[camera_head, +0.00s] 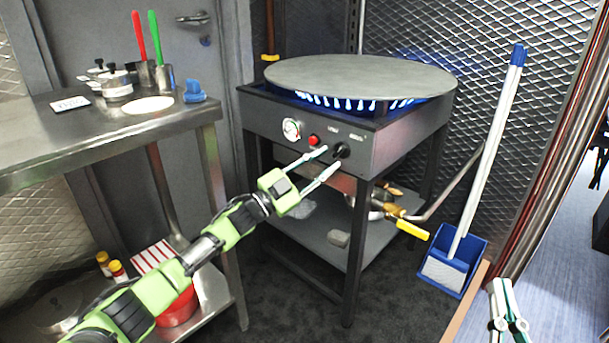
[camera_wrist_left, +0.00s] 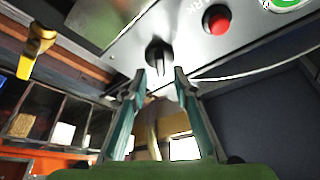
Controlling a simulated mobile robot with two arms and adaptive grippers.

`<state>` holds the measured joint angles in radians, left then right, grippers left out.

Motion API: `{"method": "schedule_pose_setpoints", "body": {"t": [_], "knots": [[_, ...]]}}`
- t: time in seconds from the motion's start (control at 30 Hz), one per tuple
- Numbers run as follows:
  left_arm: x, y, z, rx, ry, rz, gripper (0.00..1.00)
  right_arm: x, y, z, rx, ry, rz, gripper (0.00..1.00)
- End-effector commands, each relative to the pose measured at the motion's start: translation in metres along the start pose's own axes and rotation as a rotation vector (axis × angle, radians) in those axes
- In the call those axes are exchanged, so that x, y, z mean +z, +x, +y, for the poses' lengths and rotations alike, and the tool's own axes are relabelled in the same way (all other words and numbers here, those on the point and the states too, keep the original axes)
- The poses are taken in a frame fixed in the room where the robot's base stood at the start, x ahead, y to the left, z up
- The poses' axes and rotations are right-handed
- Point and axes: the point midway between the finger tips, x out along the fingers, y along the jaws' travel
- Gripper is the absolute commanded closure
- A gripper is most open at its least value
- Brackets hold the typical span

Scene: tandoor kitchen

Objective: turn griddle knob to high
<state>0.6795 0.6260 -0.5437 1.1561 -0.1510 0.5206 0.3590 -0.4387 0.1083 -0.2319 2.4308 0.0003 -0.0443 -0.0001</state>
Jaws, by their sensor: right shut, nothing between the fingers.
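The black griddle knob (camera_head: 342,150) is on the front panel of the griddle stand, right of a red button (camera_head: 314,141) and a round gauge (camera_head: 291,129). In the left wrist view the knob (camera_wrist_left: 158,56) shows a pointer ridge that looks close to upright. My left gripper (camera_head: 331,158) is open, with its fingertips just short of the knob. In the left wrist view its fingers (camera_wrist_left: 159,76) stand apart with the knob between and beyond their tips; I cannot tell whether they touch it. My right gripper (camera_head: 503,286) is shut and empty at the lower right.
The round griddle plate (camera_head: 360,76) sits above lit blue flames (camera_head: 350,103). A lower shelf (camera_head: 330,232) holds a pan and tools, with a yellow-ended handle (camera_head: 412,229) sticking out. A steel table (camera_head: 60,135) stands left. A blue dustpan (camera_head: 454,267) is right.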

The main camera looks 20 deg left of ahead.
Motion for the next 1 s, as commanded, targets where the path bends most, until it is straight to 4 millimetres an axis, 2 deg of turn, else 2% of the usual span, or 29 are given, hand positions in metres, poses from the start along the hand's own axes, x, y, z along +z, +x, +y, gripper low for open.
{"method": "schedule_pose_setpoints", "body": {"t": [0.03, 0.2, 0.43, 0.63, 1.0], "knots": [[0.002, -0.013, 0.000, 0.001, 0.000, -0.004, 0.74, 0.000, 0.000, 0.000, 0.000, 0.000, 0.000, 1.00], [0.002, -0.048, 0.001, 0.002, 0.001, -0.005, 0.74, 0.000, 0.000, 0.000, 0.001, 0.000, 0.001, 1.00], [0.001, -0.082, 0.000, 0.000, 0.000, -0.003, 0.74, 0.000, 0.000, 0.000, 0.001, 0.000, 0.001, 1.00], [0.000, -0.093, 0.000, 0.000, 0.000, 0.000, 0.74, 0.000, 0.000, 0.000, 0.001, 0.000, 0.001, 1.00], [0.000, -0.093, 0.000, 0.000, 0.001, 0.000, 0.74, 0.000, 0.000, 0.000, 0.001, 0.000, 0.001, 1.00]]}}
